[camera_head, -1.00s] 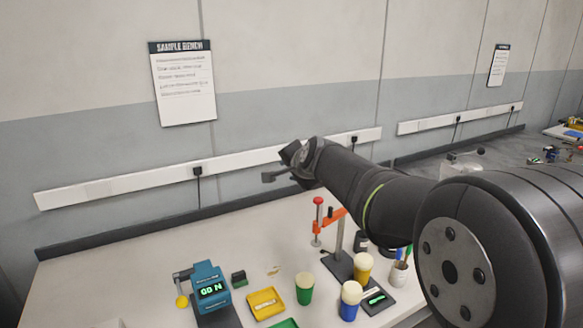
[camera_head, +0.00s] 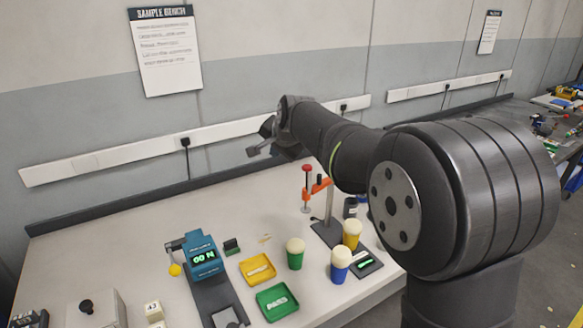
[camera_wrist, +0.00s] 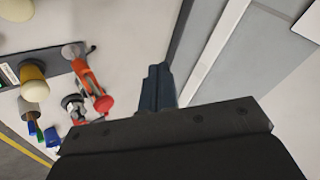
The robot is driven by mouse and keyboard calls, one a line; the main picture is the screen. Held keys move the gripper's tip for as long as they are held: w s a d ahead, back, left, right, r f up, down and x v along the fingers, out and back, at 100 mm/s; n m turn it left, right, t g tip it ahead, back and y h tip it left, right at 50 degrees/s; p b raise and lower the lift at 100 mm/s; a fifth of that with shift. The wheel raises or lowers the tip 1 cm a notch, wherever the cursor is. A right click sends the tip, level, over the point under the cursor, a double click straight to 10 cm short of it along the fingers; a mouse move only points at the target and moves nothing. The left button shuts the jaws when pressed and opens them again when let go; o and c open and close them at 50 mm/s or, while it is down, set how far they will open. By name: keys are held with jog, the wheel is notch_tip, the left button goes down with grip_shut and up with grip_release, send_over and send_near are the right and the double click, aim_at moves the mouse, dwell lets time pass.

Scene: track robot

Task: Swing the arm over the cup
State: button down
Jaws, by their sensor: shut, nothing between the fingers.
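Three cups with cream tops stand on the bench: a green cup (camera_head: 295,256), a blue cup (camera_head: 340,268) and a yellow cup (camera_head: 351,238). In the wrist view the yellow cup (camera_wrist: 33,90) is at the left, and another cup's cream top (camera_wrist: 15,9) is cut off in the top corner. My gripper (camera_head: 255,150) is raised above the rear of the bench, near the wall and to the left of the cups. In the wrist view its fingers (camera_wrist: 157,85) are together, with nothing between them.
An orange clamp stand with a red knob (camera_head: 307,172) rises behind the cups, under my arm. A yellow tray (camera_head: 257,269), a green tray (camera_head: 277,302) and a blue device with a display (camera_head: 203,257) stand to the left. The rear left bench is clear.

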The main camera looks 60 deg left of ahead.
aim_at(320, 182)
notch_tip(320, 182, down, 16)
jog(key=a+n+t+h, duration=0.1)
jog(key=n+t+h, duration=0.7)
jog(key=n+t, duration=0.15)
jog(key=s+a+r+n+t, duration=0.2)
jog(key=s+a+n+t, duration=0.15)
jog(key=t, duration=0.35)
jog(key=w+d, duration=0.5)
jog(key=w, duration=0.5)
jog(key=shift+r+h, duration=0.15)
jog(key=shift+h, duration=0.15)
jog(key=shift+w+d, duration=0.1)
